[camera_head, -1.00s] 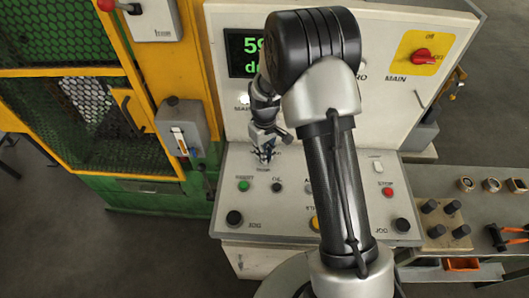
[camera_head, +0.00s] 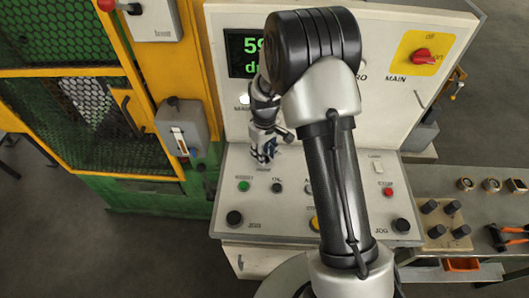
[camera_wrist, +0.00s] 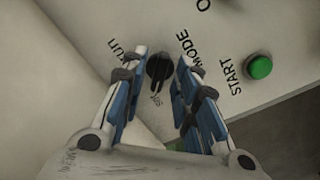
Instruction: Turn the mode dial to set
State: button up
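The black mode dial (camera_wrist: 158,70) is on the light panel in the wrist view, beside the word MODE. My gripper (camera_wrist: 162,58) is open, with one blue-and-grey finger on each side of the dial. Small gaps seem to remain between the fingers and the dial; contact cannot be told. The RUN label shows at upper left, partly covered by a finger. Another small label below the dial is hard to read. In the head view, my gripper (camera_head: 264,160) points down at the desk's upper left, and the dial is hidden there.
A green start button (camera_wrist: 259,67) is right of the dial. In the head view, a small black knob (camera_head: 277,188), a red stop button (camera_head: 388,191) and black jog buttons (camera_head: 235,217) are on the desk. The upright display panel (camera_head: 243,53) rises close behind my gripper.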

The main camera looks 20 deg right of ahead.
jog(key=shift+r, duration=0.15)
notch_tip(320, 180, up, 12)
dwell(0.6)
dwell(0.4)
